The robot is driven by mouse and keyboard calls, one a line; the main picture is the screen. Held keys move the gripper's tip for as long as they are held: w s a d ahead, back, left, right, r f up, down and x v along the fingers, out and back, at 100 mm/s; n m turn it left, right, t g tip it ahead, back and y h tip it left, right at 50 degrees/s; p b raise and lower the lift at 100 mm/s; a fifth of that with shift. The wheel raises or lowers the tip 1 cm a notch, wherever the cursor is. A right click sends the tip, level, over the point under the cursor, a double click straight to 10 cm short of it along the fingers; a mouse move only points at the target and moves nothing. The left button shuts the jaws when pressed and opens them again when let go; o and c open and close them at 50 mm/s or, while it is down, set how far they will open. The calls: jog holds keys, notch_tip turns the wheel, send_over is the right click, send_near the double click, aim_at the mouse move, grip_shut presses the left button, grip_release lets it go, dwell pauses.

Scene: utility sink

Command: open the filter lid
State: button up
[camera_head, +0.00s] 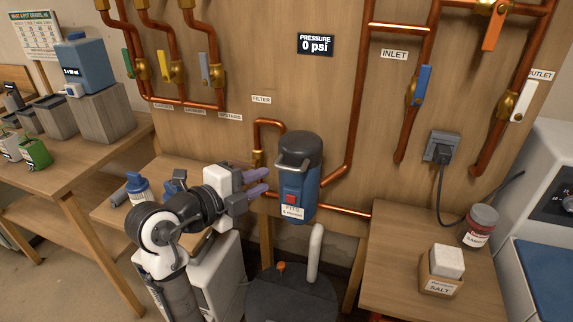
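The filter (298,190) is an upright blue canister with a dark grey lid (299,144) on top. A light grey handle (294,162) spans the lid's front. A red button or latch and a white label show on the canister's front. The lid sits on the canister and looks shut. My gripper (262,182) is just left of the canister, around mid-height and below the lid. Its two purple-grey fingers point right, with a gap between them and nothing visible in it. I cannot tell whether a fingertip touches the canister.
Copper pipes join the filter from the wooden wall. A pressure display (315,44) reads 0 psi. A dark tank (290,295) with a white pipe (315,252) stands below. A table at right (395,235) holds a salt box (438,284) and a jar (480,226).

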aim_at(286, 170)
jog(key=p+x, duration=0.2)
jog(key=x, duration=0.7)
jog(key=shift+w+d+p, duration=0.2)
jog(key=shift+w+p, duration=0.05)
jog(key=shift+p, duration=0.15)
jog(key=shift+c, duration=0.3)
grip_shut()
